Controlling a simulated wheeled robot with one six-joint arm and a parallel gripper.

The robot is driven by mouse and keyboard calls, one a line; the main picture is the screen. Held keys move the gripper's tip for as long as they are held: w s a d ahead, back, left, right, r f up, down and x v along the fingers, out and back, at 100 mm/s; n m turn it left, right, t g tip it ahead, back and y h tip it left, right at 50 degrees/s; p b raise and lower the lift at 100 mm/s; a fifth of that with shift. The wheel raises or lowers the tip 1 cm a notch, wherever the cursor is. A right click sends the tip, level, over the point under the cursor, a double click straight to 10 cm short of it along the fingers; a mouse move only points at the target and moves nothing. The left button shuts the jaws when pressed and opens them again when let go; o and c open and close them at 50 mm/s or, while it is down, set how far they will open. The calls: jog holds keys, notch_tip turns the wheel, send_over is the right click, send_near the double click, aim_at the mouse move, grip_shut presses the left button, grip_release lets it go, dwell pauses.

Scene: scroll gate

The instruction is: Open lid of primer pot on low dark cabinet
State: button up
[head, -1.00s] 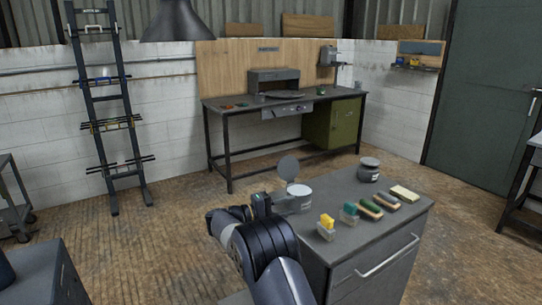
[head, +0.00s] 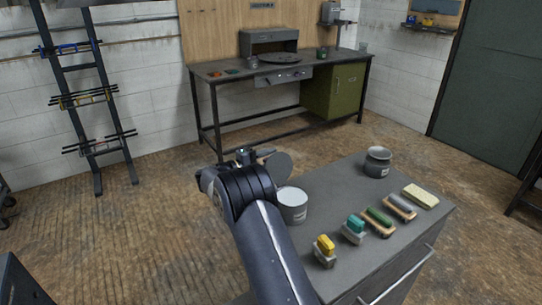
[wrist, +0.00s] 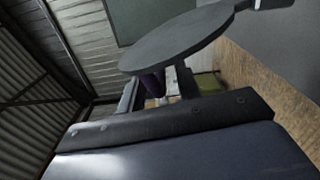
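A light grey pot (head: 292,206) stands at the left part of the low dark cabinet's top (head: 329,190). Its round grey lid (head: 278,166) is raised, standing up at the pot's far side, and the pot's pale top shows. The lid also shows as a tilted disc in the wrist view (wrist: 175,40). My gripper (head: 256,154) is at the lid's left, near its upper edge; my arm hides part of it. I cannot tell whether it touches the lid or how far its fingers are apart.
A second, darker pot (head: 377,162) stands at the cabinet's back. A yellow-topped brush (head: 325,250), a teal-topped one (head: 354,229), further brushes and a pale sponge (head: 421,196) lie along the right side. A workbench (head: 280,72) stands by the wall, with open floor between.

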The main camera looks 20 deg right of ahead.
jog(key=shift+w+d, duration=0.1)
jog(key=shift+d, duration=0.45)
jog(key=shift+f, duration=0.1)
grip_shut()
